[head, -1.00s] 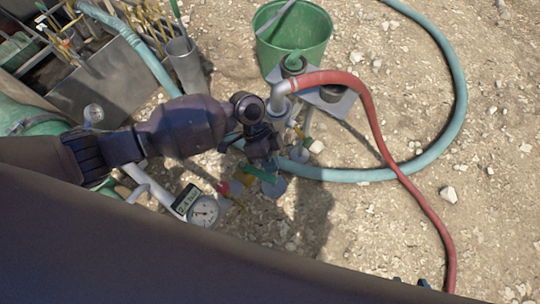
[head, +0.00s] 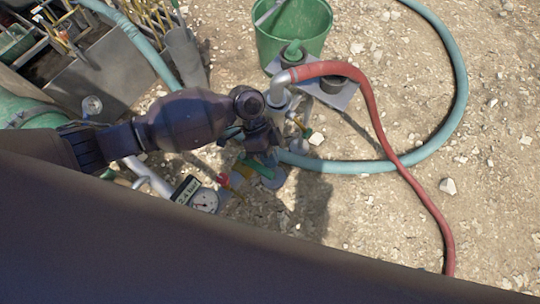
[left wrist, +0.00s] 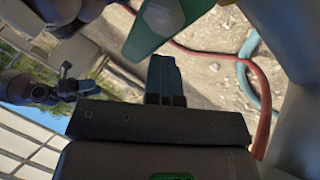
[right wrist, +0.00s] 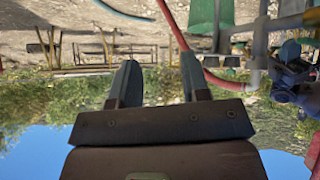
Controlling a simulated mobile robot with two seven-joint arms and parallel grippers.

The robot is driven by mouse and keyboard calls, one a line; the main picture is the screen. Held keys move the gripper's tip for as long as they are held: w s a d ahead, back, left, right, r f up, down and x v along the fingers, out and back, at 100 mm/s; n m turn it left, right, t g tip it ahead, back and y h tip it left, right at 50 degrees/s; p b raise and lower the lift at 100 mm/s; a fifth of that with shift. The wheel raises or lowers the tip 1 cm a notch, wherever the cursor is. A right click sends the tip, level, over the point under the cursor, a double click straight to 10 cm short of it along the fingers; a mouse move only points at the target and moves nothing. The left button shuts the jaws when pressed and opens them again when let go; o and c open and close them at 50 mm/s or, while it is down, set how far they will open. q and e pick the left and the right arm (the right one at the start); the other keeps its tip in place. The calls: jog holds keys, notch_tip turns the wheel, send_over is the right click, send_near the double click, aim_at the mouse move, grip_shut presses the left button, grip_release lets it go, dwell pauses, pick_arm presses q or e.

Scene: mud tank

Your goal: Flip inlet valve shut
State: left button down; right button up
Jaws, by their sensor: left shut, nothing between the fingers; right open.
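My left gripper (head: 262,142) reaches in from the left and is over the pipe fittings in the head view. Its fingers (left wrist: 165,78) are shut and empty in the left wrist view. A green lever (left wrist: 165,32) with a pale nut is just beyond the fingertips there; I cannot tell whether they touch. In the head view, a green and yellow handle (head: 246,170) and a red handle (head: 224,180) sit just below the gripper, partly hidden. I cannot tell which handle is the inlet valve. My right gripper (right wrist: 160,78) is open and empty, away from the fittings.
A red hose (head: 372,110) and a blue hose (head: 462,80) run over gravel on the right. A pressure gauge (head: 205,200) sits lower left of the handles. A green bucket (head: 297,32) and a grey tank (head: 95,75) stand behind. Open gravel lies right.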

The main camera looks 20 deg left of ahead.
pick_arm(q)
jog(key=p+v, duration=0.2)
jog(key=v, duration=0.9)
pick_arm(e)
jog(key=shift+s+d+r+m, duration=0.2)
jog(key=shift+s+d+m, duration=0.1)
jog(key=shift+s, duration=0.15)
pick_arm(q)
jog(key=shift+s+f, duration=0.1)
pick_arm(e)
jog(key=shift+w+a, duration=0.1)
